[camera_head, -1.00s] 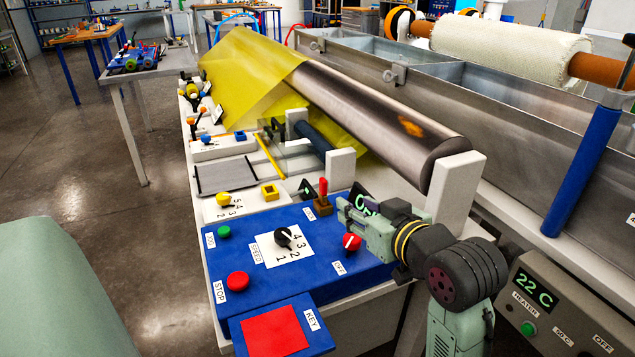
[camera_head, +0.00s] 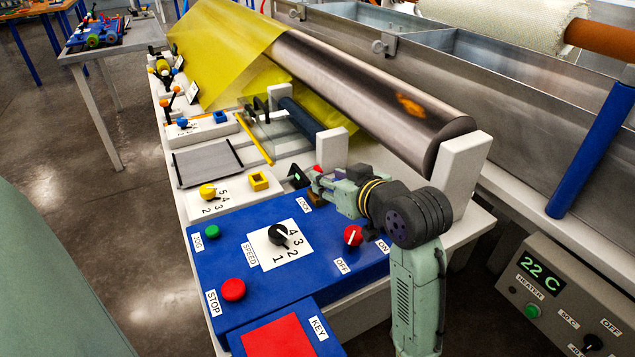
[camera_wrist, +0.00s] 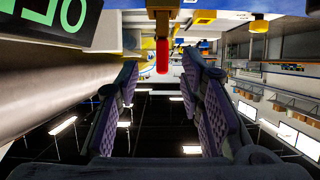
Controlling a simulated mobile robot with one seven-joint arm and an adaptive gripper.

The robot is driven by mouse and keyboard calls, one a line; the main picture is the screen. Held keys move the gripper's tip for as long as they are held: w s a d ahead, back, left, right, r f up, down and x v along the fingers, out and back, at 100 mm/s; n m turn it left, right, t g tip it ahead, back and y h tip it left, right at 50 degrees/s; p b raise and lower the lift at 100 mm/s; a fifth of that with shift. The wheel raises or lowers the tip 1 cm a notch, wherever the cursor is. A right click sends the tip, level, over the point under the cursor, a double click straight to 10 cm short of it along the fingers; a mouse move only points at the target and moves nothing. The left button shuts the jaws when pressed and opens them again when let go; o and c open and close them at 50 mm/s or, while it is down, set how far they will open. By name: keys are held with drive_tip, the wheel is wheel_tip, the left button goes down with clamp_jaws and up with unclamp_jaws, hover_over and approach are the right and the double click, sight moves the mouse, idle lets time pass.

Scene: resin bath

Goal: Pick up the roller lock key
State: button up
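The roller lock key has a red handle (camera_head: 318,168) and stands in a small brown block (camera_head: 316,198) at the back edge of the blue control panel (camera_head: 222,262), close to the LOCK label. My gripper (camera_head: 322,182) is right by it and partly hides it. In the wrist view, which looks upside down, the key's red handle (camera_wrist: 162,56) hangs from the brown block (camera_wrist: 160,14) at the top centre. My gripper (camera_wrist: 162,85) is open there, its two ridged fingers wide apart and empty. The handle lines up with the gap between them; I cannot tell if it is inside.
A dark display (camera_wrist: 48,20) with green characters is close at the wrist view's upper left. The big metal roller (camera_head: 380,95) and its white support (camera_head: 458,175) stand behind my arm. The panel carries a red knob (camera_head: 353,236), black dial (camera_head: 280,236) and STOP button (camera_head: 233,289).

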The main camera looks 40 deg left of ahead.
sight(319, 170)
drive_tip(key=x, duration=0.2)
drive_tip(key=p+x, duration=0.1)
drive_tip(key=x, duration=0.1)
drive_tip(key=shift+a+r, duration=0.35)
drive_tip(key=shift+a, duration=0.05)
drive_tip(key=shift+w+a+f, duration=0.2)
drive_tip(key=shift+a+f, duration=0.05)
drive_tip(key=shift+a, duration=0.15)
drive_tip(key=shift+c, duration=0.6)
clamp_jaws()
